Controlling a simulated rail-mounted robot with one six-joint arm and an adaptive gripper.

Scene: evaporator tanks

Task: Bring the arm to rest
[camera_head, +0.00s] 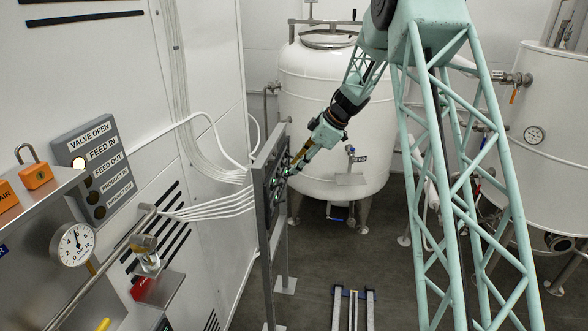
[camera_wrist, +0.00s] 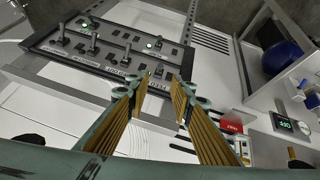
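My gripper (camera_head: 292,168) is at the end of my pale green lattice arm, close in front of a dark upright control panel (camera_head: 268,185) in the head view. In the wrist view my gripper (camera_wrist: 160,86) has its two yellow-padded fingers apart, with nothing seen between them. Beyond the fingertips is the control panel (camera_wrist: 75,62), with several toggle levers and lit green lamps. The tips overlap the panel's lower edge in the picture; I cannot tell whether they touch it.
A white tank (camera_head: 330,90) stands behind the panel, and another tank (camera_head: 560,130) stands at right. At left are a valve indicator box (camera_head: 95,170) and a pressure gauge (camera_head: 72,243). A blue round object (camera_wrist: 282,57) and a digital display (camera_wrist: 282,122) show in the wrist view.

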